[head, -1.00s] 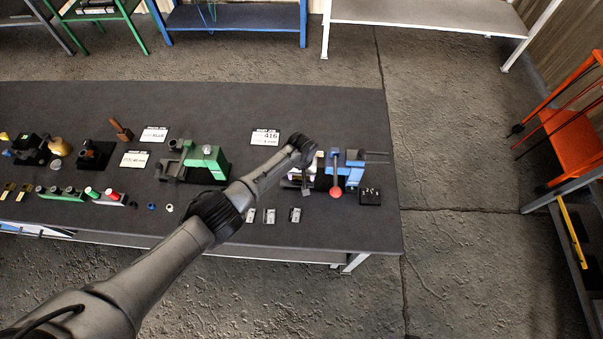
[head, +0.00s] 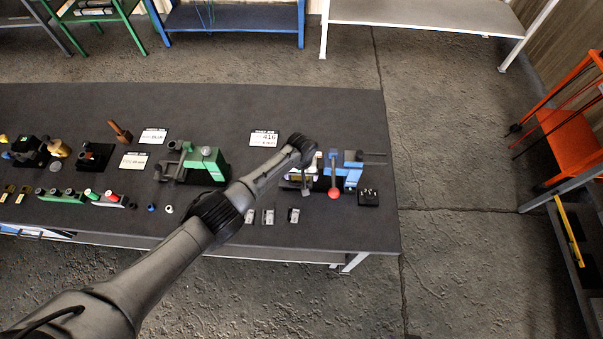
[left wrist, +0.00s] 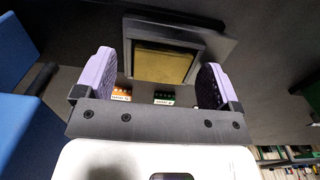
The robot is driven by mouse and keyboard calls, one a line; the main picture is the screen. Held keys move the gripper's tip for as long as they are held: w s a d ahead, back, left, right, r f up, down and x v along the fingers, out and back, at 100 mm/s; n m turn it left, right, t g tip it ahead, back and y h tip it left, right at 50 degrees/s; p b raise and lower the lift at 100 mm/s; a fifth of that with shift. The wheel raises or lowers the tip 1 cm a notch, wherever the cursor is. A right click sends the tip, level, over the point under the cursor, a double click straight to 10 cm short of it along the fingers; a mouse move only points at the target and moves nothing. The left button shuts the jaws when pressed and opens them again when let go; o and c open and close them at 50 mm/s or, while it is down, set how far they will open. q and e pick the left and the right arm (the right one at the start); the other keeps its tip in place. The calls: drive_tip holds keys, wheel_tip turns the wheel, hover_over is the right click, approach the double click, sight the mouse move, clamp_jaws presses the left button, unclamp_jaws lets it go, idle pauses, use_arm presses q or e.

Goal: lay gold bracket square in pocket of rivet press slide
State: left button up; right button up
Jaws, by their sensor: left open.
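My left gripper (left wrist: 157,70) is open, its two purple-padded fingers apart with nothing between them. Beyond the fingertips in the left wrist view, a flat gold bracket (left wrist: 163,64) lies inside a grey raised frame, the pocket of the slide (left wrist: 212,46). It looks roughly square to the frame; its near edge is partly cut off by the gripper, so full seating cannot be told. In the head view, my left arm reaches over the blue rivet press (head: 352,170) with the red-knobbed lever (head: 334,192). The hand hides much of the slide there. My right gripper is not in view.
A green press (head: 205,162) stands left of my arm. Several small grey parts (head: 268,216) lie near the front edge. Orange (left wrist: 121,94) and green (left wrist: 164,98) labelled pieces show between the fingers.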

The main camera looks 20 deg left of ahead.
sight(301, 178)
use_arm(q)
drive_tip(key=shift+a, duration=0.2)
drive_tip(key=shift+r, duration=0.25)
wheel_tip(301, 178, up, 13)
drive_tip(key=p, duration=0.2)
drive_tip(key=shift+d+r, duration=0.15)
idle(0.6)
